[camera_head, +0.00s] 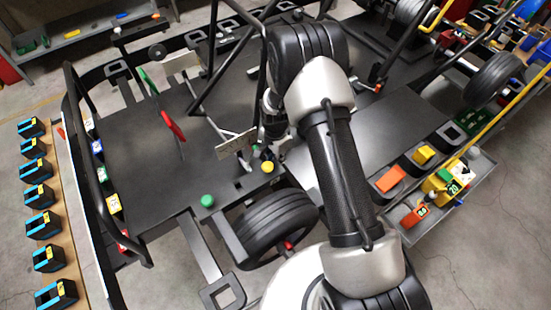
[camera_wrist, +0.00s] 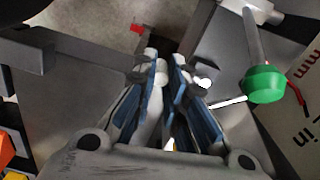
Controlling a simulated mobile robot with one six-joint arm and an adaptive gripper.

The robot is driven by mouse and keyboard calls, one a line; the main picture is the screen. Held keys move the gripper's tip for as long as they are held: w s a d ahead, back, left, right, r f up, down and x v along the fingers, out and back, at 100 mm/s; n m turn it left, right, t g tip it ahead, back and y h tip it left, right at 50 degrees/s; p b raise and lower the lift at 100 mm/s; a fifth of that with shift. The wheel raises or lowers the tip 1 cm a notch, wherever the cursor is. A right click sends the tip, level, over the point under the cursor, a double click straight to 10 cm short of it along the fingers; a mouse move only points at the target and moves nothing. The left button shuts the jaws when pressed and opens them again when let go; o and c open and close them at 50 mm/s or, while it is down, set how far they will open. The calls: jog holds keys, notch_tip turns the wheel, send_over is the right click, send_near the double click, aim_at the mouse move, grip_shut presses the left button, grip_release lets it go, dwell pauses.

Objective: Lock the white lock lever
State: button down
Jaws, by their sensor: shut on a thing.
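My gripper (camera_wrist: 165,85) shows in the wrist view, its blue-and-grey fingers drawn close together. A white rounded bar, which looks like the white lock lever (camera_wrist: 153,115), runs between the fingers and is held there. The fingers hide much of it, and its far end and mount are unclear. In the head view my arm covers most of the gripper, and I cannot make out the lever there.
A green-knobbed lever (camera_wrist: 265,84) stands close right of my fingers, beside a marked plate (camera_wrist: 300,125). Black frame tubes rise around the arm.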

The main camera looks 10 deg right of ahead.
jog(key=c, duration=1.6)
grip_release()
jog(key=shift+o, duration=0.2)
notch_tip(320, 180, up, 12)
jog(key=shift+s, duration=0.1)
